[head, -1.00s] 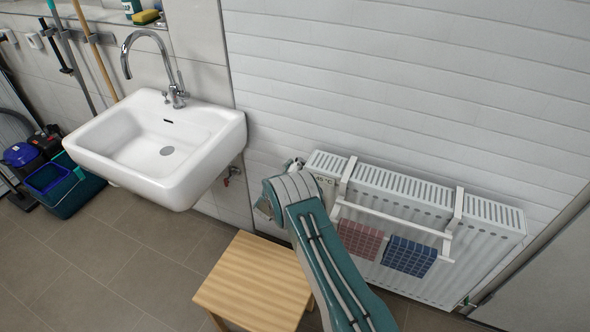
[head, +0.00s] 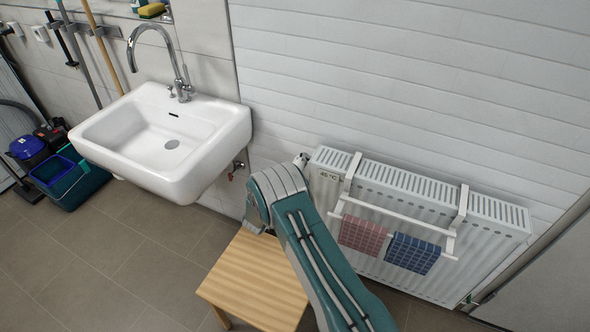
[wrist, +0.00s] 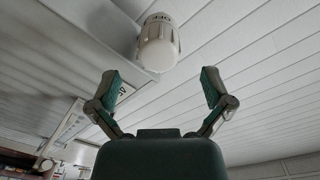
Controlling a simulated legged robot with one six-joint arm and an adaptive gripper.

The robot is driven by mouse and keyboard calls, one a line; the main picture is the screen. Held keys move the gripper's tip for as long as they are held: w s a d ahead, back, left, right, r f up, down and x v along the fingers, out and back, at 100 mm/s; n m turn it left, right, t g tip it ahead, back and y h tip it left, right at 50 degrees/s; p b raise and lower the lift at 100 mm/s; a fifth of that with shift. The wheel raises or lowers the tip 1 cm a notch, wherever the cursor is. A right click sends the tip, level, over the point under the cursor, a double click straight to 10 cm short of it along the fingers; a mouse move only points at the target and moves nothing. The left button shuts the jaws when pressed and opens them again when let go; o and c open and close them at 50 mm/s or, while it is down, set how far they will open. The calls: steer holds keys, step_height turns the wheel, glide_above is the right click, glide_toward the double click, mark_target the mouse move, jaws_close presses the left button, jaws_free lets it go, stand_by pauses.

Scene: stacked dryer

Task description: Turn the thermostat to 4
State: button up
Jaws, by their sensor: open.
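The thermostat (head: 302,159) is a small white knob at the upper left end of the white radiator (head: 480,240). In the head view my arm's bend hides the gripper.
A rack on the radiator holds a red towel (head: 362,235) and a blue towel (head: 412,253). A wooden stool (head: 255,285) stands below my arm. A white sink (head: 165,140) is on the wall to the left. Tiled floor left of the stool is clear.

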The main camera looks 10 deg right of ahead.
steer(key=v, duration=0.4)
steer(key=shift+s+a, duration=0.1)
steer(key=shift+s, duration=0.05)
steer(key=w+a+r+n+y, duration=0.1)
steer(key=w+r+n+y, duration=0.15)
steer(key=r, duration=0.55)
steer(key=w+a+r+n+y, duration=0.1)
steer(key=r+y, duration=0.3)
steer(key=r, duration=0.4)
steer(key=s+r+n+g+y, duration=0.1)
steer(key=s+r+n+y, duration=0.55)
steer(key=r, duration=0.65)
steer(key=s+d+r+n+g, duration=0.2)
steer(key=s+r, duration=0.1)
steer(key=s, duration=0.6)
steer(key=s+d+r+n+g, duration=0.1)
steer(key=s+r+g, duration=0.15)
steer(key=s, duration=0.65)
steer(key=s+d+n+g, duration=0.1)
steer(key=s+d, duration=0.1)
steer(key=s, duration=0.7)
steer(key=s+d+f+n+g+h, duration=0.1)
steer(key=s+d+n+g, duration=0.1)
steer(key=s, duration=0.8)
steer(key=shift+d+f+h, duration=0.2)
steer(key=shift+d+h, duration=0.1)
steer(key=shift+d, duration=0.45)
